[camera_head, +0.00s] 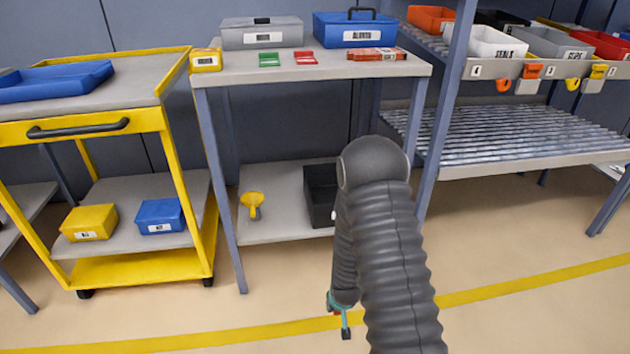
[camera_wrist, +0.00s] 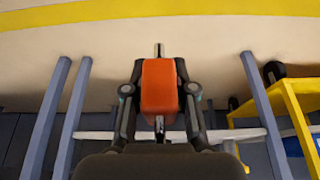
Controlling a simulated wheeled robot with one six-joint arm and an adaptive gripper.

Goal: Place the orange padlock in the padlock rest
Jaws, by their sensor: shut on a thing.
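The orange padlock (camera_wrist: 159,85) is an orange block with a metal bar showing at its top and bottom ends in the wrist view. My gripper (camera_wrist: 160,92) is shut on it, with one finger along each side. In the head view my gripper (camera_head: 341,312) hangs low in front of the middle bench, above the floor, partly hidden behind my arm; the padlock is hardly visible there. I cannot pick out the padlock rest for certain in either view.
A yellow cart (camera_head: 150,90) stands left. A rack with bins and hooks (camera_head: 500,70) stands right. Floor in front is clear.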

